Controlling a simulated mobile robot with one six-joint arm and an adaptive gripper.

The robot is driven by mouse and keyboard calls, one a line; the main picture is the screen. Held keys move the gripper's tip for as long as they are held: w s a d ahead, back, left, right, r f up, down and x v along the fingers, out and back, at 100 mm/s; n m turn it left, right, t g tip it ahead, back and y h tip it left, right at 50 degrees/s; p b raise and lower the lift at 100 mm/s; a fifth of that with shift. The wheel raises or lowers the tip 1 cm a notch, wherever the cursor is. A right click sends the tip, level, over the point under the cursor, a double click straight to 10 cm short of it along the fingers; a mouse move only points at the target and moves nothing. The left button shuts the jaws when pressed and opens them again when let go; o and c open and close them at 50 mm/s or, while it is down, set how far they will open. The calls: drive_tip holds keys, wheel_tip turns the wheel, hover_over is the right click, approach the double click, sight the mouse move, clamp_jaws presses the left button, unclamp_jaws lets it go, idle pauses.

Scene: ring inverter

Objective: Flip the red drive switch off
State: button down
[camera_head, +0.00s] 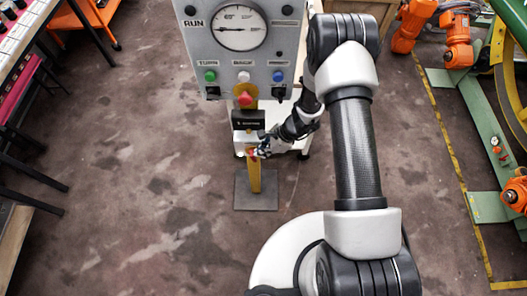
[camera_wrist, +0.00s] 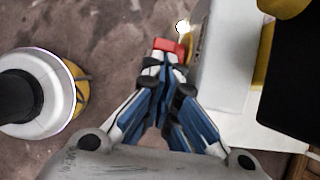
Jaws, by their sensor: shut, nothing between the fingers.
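The control panel (camera_head: 240,50) stands on a yellow post (camera_head: 255,180). In the wrist view, a small red piece (camera_wrist: 172,46), which looks like the red drive switch, lies right at my fingertips beside a pale housing (camera_wrist: 220,60). In the head view, a red spot beside my gripper (camera_head: 262,150) is too small to make out. My gripper also shows in the wrist view (camera_wrist: 163,68). It is shut and empty, its tips meeting at the red piece. I cannot tell whether they touch it, nor which way the switch is set.
A red knob (camera_head: 245,98) and a black label box (camera_head: 248,119) sit above my gripper on the panel column. Green (camera_head: 210,76) and blue (camera_head: 278,75) buttons are on the panel face. A bright white spot (camera_wrist: 183,27) shows beyond the red piece.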

drive_tip(key=shift+a+r+b, duration=0.25)
drive_tip(key=shift+a+b, duration=0.05)
idle(0.7)
idle(1.6)
drive_tip(key=shift+r+p, duration=0.4)
drive_tip(key=shift+r, duration=0.4)
drive_tip(key=shift+d, duration=0.1)
drive_tip(key=d+f+p+v, duration=0.1)
drive_tip(key=p+v, duration=0.2)
drive_tip(key=v, duration=0.9)
drive_tip(key=shift+d+r+p, duration=0.3)
drive_tip(key=shift+d+r, duration=0.05)
drive_tip(key=shift+d, duration=0.2)
